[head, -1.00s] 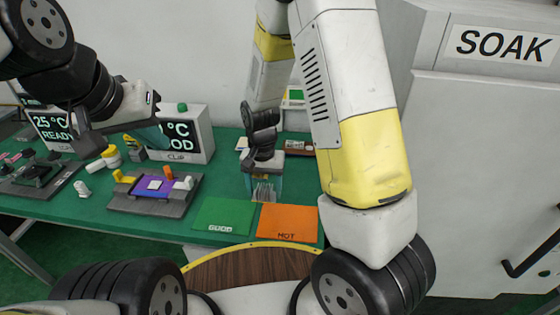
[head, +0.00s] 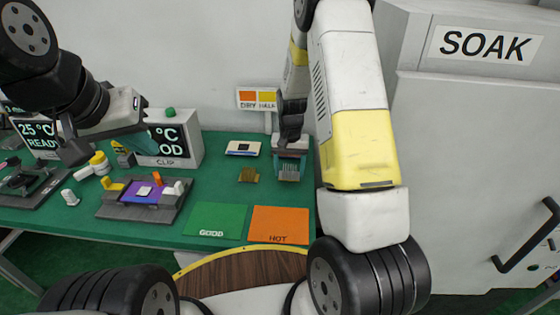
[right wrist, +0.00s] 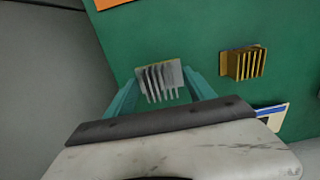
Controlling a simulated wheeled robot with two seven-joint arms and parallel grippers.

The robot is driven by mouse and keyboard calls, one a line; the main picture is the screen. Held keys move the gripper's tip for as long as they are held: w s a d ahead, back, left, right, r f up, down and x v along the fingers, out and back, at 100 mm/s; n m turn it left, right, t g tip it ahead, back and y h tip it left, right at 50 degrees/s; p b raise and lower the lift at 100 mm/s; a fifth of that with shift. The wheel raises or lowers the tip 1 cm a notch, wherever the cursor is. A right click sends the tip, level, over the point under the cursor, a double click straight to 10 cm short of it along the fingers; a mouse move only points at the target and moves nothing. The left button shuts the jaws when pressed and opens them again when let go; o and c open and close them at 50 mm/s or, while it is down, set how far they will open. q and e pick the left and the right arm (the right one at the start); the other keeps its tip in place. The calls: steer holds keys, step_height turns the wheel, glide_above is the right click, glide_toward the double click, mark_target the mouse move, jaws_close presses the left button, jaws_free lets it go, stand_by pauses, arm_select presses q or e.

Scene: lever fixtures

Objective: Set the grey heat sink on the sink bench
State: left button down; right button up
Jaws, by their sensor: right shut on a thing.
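The grey heat sink (head: 289,173), a small block of upright fins, is between the teal fingers of my right gripper (head: 290,166), which is shut on it. It also shows in the right wrist view (right wrist: 160,82), over the green bench top (head: 222,165). I cannot tell whether it touches the surface. A gold heat sink (head: 249,175) lies on the bench just left of the gripper, apart from it. My left gripper (head: 112,138) is empty above the bench at left, its fingers apart. No label reading sink bench shows.
A blue-and-white packet (head: 243,148) lies behind the gold heat sink. A fixture with a purple board (head: 144,190), a green GOOD mat (head: 216,219) and an orange HOT mat (head: 279,224) are nearer. The grey SOAK cabinet (head: 465,140) bounds the right side.

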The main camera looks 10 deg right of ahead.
steer(key=shift+s+a+f, duration=0.1)
steer(key=shift+f, duration=1.35)
steer(key=shift+f, duration=0.1)
steer(key=o, duration=1.4)
step_height(320, 180, up, 12)
steer(key=shift+r, duration=0.1)
step_height(320, 180, up, 10)
steer(key=t+y, duration=0.1)
steer(key=t, duration=0.1)
glide_above(289, 176)
steer(key=s, duration=0.3)
steer(key=s+r+n+t, duration=0.1)
steer(key=s+r, duration=0.3)
steer(key=s, duration=0.2)
steer(key=s+a+r+n+t, duration=0.1)
steer(key=s+r, duration=0.2)
steer(key=s, duration=0.3)
steer(key=s+a+r+n+t+y, duration=0.1)
steer(key=s+r+t, duration=0.1)
steer(key=s+r, duration=0.2)
steer(key=shift+s+a+r+n, duration=0.1)
steer(key=shift+s+r+n, duration=0.1)
steer(key=shift+s, duration=0.6)
steer(key=shift+s+a+r+n, duration=0.1)
steer(key=shift+s+n, duration=0.1)
steer(key=shift+s, duration=0.6)
